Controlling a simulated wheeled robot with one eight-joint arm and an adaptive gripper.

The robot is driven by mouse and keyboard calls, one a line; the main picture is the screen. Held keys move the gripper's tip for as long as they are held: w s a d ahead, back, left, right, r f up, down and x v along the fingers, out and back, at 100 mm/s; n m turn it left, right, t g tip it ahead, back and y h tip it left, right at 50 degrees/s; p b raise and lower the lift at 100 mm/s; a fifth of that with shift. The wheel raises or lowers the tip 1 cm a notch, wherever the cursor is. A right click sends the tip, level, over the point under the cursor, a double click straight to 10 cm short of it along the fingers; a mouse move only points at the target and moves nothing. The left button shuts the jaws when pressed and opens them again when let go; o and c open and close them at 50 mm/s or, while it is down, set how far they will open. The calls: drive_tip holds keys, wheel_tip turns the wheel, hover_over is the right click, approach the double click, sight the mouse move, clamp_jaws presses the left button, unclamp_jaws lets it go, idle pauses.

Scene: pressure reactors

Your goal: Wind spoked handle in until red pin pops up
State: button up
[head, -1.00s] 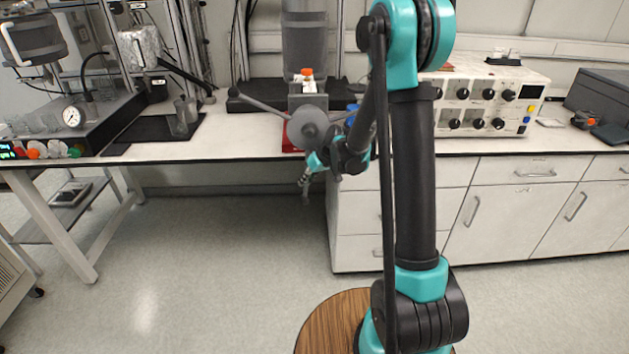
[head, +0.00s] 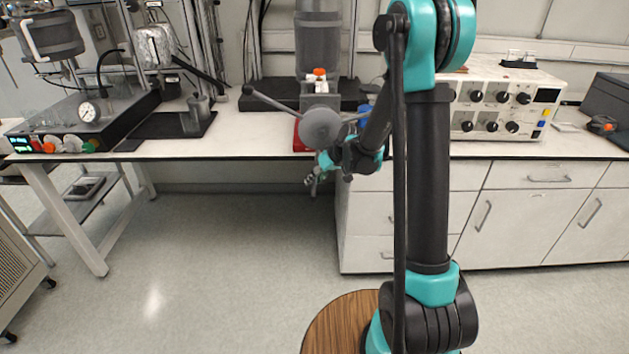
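The spoked handle (head: 320,128) has a round grey hub at the front of a reactor on the bench. One spoke runs up and left to a dark knob (head: 248,90); another runs right and passes behind my arm. A small orange-red piece (head: 319,73) shows above a white part over the hub; I cannot tell whether it is the red pin. My gripper (head: 311,180) is small in view, just below the hub and in front of the bench edge. Its fingers point down and left, and it seems apart from the spokes. Its opening is too small to judge.
The bench top (head: 262,138) is clear left of the handle. A black stirrer base with a gauge (head: 88,111) stands at the left. A white control box with knobs (head: 500,100) stands at the right. Cabinets (head: 520,215) lie below; the floor (head: 210,260) is open.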

drive_tip(key=v, duration=1.1)
drive_tip(key=shift+s, duration=0.1)
idle(1.0)
drive_tip(key=s+d+f+m+h, duration=0.1)
drive_tip(key=s+d, duration=0.3)
drive_tip(key=s, duration=0.4)
drive_tip(key=s+d+f+m+h, duration=0.2)
drive_tip(key=s+d+f+m, duration=0.1)
drive_tip(key=s, duration=0.6)
drive_tip(key=s+d+f+m+h, duration=0.2)
drive_tip(key=s+d, duration=0.4)
drive_tip(key=s, duration=0.3)
drive_tip(key=shift+s, duration=0.25)
drive_tip(key=w+a+r+n+y, duration=0.1)
drive_tip(key=w+a+r, duration=0.35)
drive_tip(key=w, duration=0.35)
drive_tip(key=w+a+r, duration=0.3)
drive_tip(key=w+a, duration=0.2)
drive_tip(key=w, duration=0.3)
drive_tip(key=w+a+r+n+y, duration=0.1)
drive_tip(key=w+a+r, duration=0.3)
drive_tip(key=w, duration=0.5)
drive_tip(key=x, duration=1.1)
drive_tip(key=a+x, duration=0.1)
drive_tip(key=x, duration=0.5)
drive_tip(key=shift+s+a+f, duration=0.15)
drive_tip(key=shift+s+f, duration=0.05)
